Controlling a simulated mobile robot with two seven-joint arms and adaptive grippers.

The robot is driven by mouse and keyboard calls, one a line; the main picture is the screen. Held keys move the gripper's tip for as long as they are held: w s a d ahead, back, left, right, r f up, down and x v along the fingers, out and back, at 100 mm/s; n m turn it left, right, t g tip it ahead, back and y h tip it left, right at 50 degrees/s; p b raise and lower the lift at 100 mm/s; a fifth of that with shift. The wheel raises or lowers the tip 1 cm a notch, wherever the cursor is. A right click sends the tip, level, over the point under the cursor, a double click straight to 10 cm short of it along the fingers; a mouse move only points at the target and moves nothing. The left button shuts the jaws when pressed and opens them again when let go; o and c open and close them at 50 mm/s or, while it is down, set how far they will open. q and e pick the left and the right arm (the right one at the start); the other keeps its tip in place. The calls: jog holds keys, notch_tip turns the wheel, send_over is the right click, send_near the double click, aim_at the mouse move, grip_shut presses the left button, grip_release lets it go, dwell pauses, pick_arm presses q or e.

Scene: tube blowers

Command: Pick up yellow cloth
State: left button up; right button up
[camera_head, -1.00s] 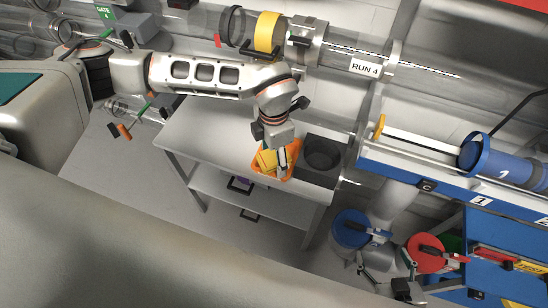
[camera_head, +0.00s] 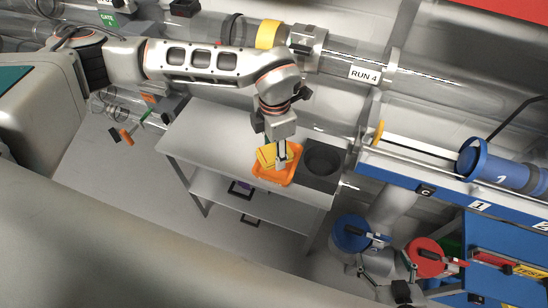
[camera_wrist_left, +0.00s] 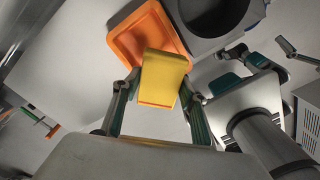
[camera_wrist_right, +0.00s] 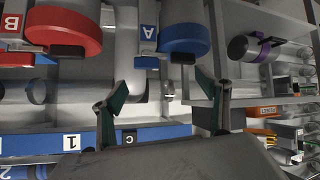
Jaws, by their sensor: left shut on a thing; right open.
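The yellow cloth (camera_head: 267,157) is a folded block at the orange tray (camera_head: 283,179) on the grey table. My left gripper (camera_head: 281,160) is shut on the cloth from above. In the left wrist view the cloth (camera_wrist_left: 162,80) sits between the two fingers and overlaps the tray's (camera_wrist_left: 124,40) near edge. I cannot tell how far the cloth is above the tray. My right gripper (camera_wrist_right: 163,88) is open and empty, away from the table, facing the blue bench with the red and blue reels.
A dark square block with a round opening (camera_head: 322,163) stands right beside the tray. A clear pipe labelled RUN 4 (camera_head: 365,74) runs behind the table. The table's left part (camera_head: 205,130) is clear. A blue reel (camera_head: 350,232) and a red reel (camera_head: 427,257) are at the lower right.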

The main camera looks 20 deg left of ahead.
aim_at(274, 151)
pick_arm(q)
notch_tip(274, 151, up, 15)
jog(key=p, duration=0.1)
pick_arm(e)
jog(key=shift+s+a+r, duration=0.2)
jog(key=shift+r, duration=0.25)
jog(key=shift+w+r, duration=0.15)
